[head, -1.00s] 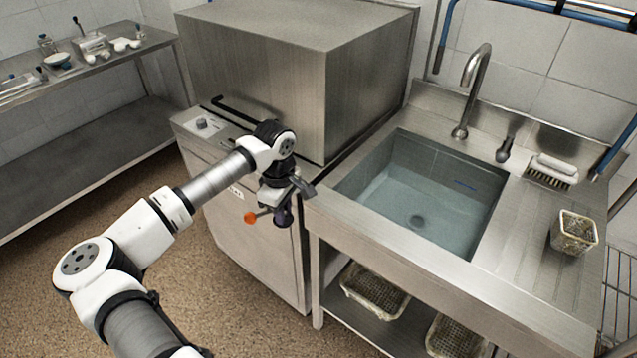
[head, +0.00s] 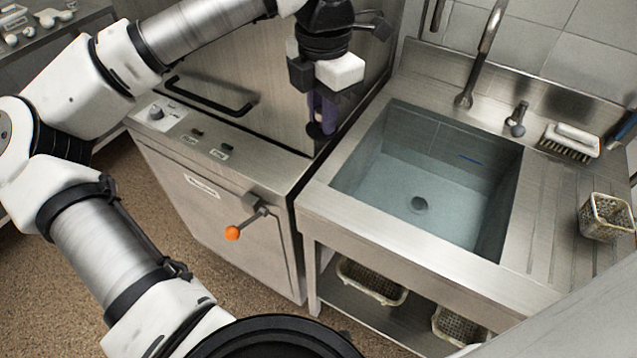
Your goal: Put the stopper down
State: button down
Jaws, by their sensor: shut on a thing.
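My gripper (head: 320,112) is at the upper middle of the head view, pointing down, in front of the steel machine and left of the sink. It is shut on a small dark piece, taken as the stopper (head: 318,130), at its fingertips. The piece is small and partly hidden by the fingers, so its shape is unclear. It is held in the air, apart from the sink.
A tap (head: 478,60) and a small lever (head: 517,118) stand behind the sink. A brush (head: 571,141) and a perforated basket (head: 606,218) are on the right, with a bare ridged drainboard (head: 550,230) between. More baskets (head: 370,282) sit below. An orange-knobbed lever (head: 233,232) juts from the machine (head: 215,190).

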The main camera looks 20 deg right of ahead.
jog(key=p, duration=0.3)
send_over(321, 198)
notch_tip(321, 198, down, 17)
jog(key=shift+s+f, duration=0.1)
jog(key=shift+f, duration=0.25)
jog(key=shift+f+b, duration=0.25)
jog(key=shift+b, duration=0.1)
jog(key=c, duration=1.3)
grip_release()
jog(key=shift+r, duration=0.1)
jog(key=shift+r, duration=0.15)
